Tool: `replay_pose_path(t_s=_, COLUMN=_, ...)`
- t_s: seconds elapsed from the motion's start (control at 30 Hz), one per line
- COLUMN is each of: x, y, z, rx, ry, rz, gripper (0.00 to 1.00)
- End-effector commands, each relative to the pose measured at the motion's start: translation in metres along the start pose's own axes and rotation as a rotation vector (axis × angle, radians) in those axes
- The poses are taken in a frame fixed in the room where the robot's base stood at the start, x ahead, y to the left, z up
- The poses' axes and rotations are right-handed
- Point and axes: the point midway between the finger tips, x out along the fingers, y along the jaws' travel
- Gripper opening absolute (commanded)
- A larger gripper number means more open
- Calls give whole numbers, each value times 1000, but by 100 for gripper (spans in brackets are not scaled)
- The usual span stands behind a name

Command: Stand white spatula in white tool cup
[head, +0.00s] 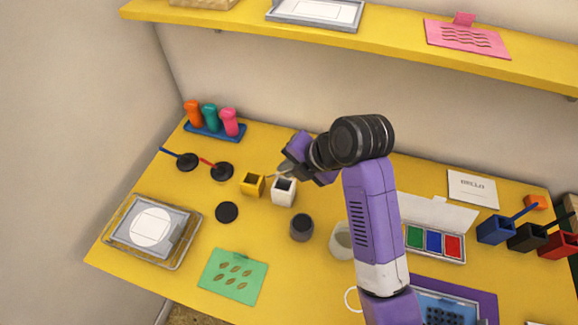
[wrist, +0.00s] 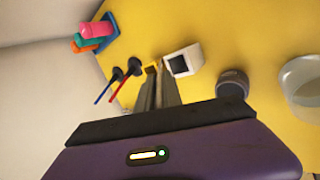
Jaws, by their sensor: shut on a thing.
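The white tool cup (head: 283,196) is a small square cup with a dark opening, standing upright on the yellow table. It also shows in the wrist view (wrist: 195,57). My gripper (head: 286,169) is just above and behind the cup, pointing left and down. It is shut on the white spatula (head: 271,177), of which only a thin pale piece shows by the fingertips. The rest of the spatula is hidden. In the wrist view the fingers (wrist: 157,90) are close together and reach toward the yellow cup, and the spatula cannot be made out.
A yellow cup (head: 252,185) stands just left of the white cup. Two black round daubers (head: 222,171) with red and blue handles lie farther left. A dark grey cup (head: 302,229) and a pale cup (head: 340,243) stand in front. A yellow shelf (head: 390,52) runs above.

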Motion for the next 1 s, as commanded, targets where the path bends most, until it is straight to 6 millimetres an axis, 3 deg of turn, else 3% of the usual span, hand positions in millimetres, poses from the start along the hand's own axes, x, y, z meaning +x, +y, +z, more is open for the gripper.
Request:
replay_pose_path(t_s=0.07, x=3, y=-2, z=0, rx=1, ry=0, rz=-1, gripper=0)
replay_pose_path(t_s=0.1, x=2, y=-2, z=0, rx=1, ry=0, rz=0, gripper=14)
replay_pose_path(t_s=0.2, x=2, y=-2, z=0, rx=1, ry=0, rz=0, gripper=32)
replay_pose_path(t_s=0.5, x=2, y=-1, z=0, rx=0, ry=0, rz=0, gripper=32)
replay_pose_path(t_s=0.67, x=-8, y=1, z=1, rx=0, ry=-2, rz=2, gripper=32)
replay_pose_path(t_s=1.0, x=-76, y=1, z=2, rx=-1, ry=-5, rz=3, gripper=32)
